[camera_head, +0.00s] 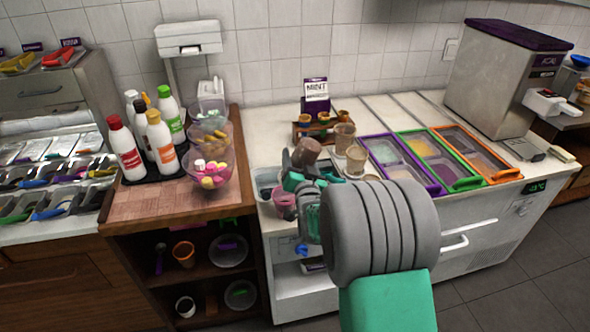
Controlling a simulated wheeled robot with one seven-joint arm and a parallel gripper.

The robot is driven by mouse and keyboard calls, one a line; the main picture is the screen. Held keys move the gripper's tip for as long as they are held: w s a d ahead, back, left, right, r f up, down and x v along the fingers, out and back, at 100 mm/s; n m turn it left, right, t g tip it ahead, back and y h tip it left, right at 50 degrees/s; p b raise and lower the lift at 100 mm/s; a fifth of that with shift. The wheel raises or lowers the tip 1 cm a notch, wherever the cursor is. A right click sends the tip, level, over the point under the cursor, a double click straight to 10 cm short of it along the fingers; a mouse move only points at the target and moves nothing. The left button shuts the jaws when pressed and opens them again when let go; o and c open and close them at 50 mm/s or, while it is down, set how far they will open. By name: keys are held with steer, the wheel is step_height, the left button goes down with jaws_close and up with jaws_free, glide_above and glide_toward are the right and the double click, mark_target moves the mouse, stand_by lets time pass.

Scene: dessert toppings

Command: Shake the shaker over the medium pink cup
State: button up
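A brown shaker (307,151) is tilted, at the far end of my arm, just above the white counter. My gripper (294,180), with teal fingers, is at the shaker's lower end and appears shut on it; my wrist partly hides the grip. A pink cup (283,203) stands just below and slightly left of the gripper, at the counter's left front. The gripper covers part of the cup's right side, and its contents cannot be made out.
Two beige cups (355,161) stand right of the shaker, near a wooden rack (315,127) of small cups. Lidded topping bins (402,164) fill the counter's middle. Sauce bottles (163,136) and stacked clear bowls (212,160) stand on the left wooden counter.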

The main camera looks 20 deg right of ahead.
steer(key=shift+r+p, duration=1.75)
steer(key=shift+r, duration=2.25)
step_height(320, 180, down, 9)
steer(key=b, duration=0.9)
steer(key=shift+r, duration=0.5)
steer(key=shift+f+h, duration=0.1)
steer(key=shift+h, duration=0.2)
steer(key=shift+s+m+h+b, duration=0.3)
steer(key=shift+m+h+b, duration=0.2)
steer(key=shift+m+b, duration=0.7)
steer(key=shift+b, duration=0.25)
